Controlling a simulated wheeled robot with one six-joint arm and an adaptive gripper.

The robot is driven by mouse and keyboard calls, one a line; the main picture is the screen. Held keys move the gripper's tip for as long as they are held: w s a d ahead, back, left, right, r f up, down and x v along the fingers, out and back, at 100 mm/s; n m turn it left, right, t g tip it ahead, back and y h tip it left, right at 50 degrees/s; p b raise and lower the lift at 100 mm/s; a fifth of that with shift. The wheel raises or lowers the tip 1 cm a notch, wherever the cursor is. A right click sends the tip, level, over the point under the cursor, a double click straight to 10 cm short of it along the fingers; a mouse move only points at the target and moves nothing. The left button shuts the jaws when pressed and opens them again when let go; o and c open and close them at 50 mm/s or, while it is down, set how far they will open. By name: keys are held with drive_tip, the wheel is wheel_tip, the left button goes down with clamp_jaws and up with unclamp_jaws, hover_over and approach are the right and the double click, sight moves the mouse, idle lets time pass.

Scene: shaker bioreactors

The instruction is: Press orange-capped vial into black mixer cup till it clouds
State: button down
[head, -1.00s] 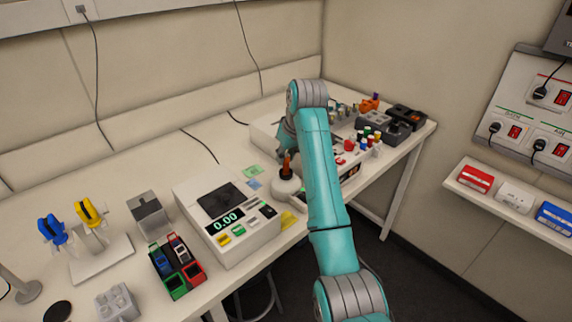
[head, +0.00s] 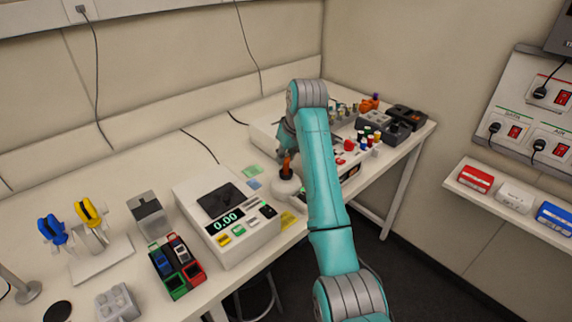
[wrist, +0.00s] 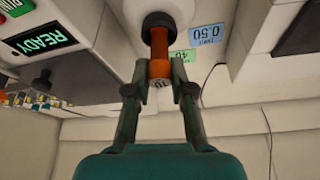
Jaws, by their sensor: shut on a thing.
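The orange-capped vial (wrist: 159,62) stands with its far end at the mouth of the black mixer cup (wrist: 158,22). How deep it sits and whether its contents are cloudy cannot be seen. My gripper (wrist: 160,88) is shut on the orange cap, one finger on each side. In the head view the orange vial (head: 287,166) stands upright over the round white mixer (head: 286,189). The gripper is partly hidden behind my arm there.
A scale reading 0.00 (head: 228,222) stands left of the mixer. Coloured notes (head: 252,171) lie behind it. Vials with coloured caps (head: 366,140) stand at the right. A box with a READY display (wrist: 45,38) is close by in the wrist view.

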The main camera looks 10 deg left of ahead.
sight(286, 155)
drive_tip(key=shift+r, duration=3.5)
